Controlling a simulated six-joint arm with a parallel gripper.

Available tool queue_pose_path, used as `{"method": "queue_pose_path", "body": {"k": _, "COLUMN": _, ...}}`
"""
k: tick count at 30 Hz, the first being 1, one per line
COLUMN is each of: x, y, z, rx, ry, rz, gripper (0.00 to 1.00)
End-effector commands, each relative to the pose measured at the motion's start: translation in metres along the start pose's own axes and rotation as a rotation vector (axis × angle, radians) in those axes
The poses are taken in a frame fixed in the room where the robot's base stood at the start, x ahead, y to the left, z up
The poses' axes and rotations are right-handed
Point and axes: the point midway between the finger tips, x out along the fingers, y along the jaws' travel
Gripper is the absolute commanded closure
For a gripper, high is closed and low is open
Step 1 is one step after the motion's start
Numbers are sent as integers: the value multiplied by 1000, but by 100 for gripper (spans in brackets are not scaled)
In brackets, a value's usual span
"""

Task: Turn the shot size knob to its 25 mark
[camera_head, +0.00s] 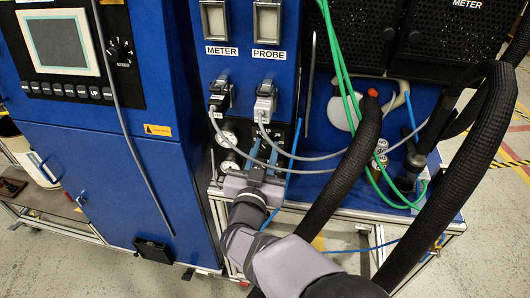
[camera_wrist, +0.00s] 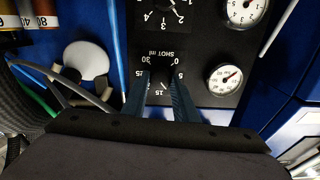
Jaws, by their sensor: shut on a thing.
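The shot size knob (camera_wrist: 162,76) is a small dark knob on the black panel, under a "SHOT ml" label that appears upside down in the wrist view. Its dial numbers run around it, with 0, 5, 15, 25 and 30 readable or partly readable. My gripper (camera_wrist: 161,80) has its two blue fingers on either side of the knob and is shut on it. A small white line shows near the 15, but I cannot tell the pointer's exact setting. In the head view my gripper (camera_head: 266,156) reaches the panel and hides the knob.
Another dial knob (camera_wrist: 166,5) and two round gauges (camera_wrist: 225,79) sit close by on the panel. A thick black hose (camera_head: 345,165) stands close on the right.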

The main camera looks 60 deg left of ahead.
Motion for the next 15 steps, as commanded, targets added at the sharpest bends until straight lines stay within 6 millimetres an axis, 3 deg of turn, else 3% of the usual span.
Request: {"method": "queue_pose_path", "body": {"k": 15, "x": 0, "y": 2, "z": 6, "rx": 435, "ry": 1, "rz": -1, "gripper": 96}}
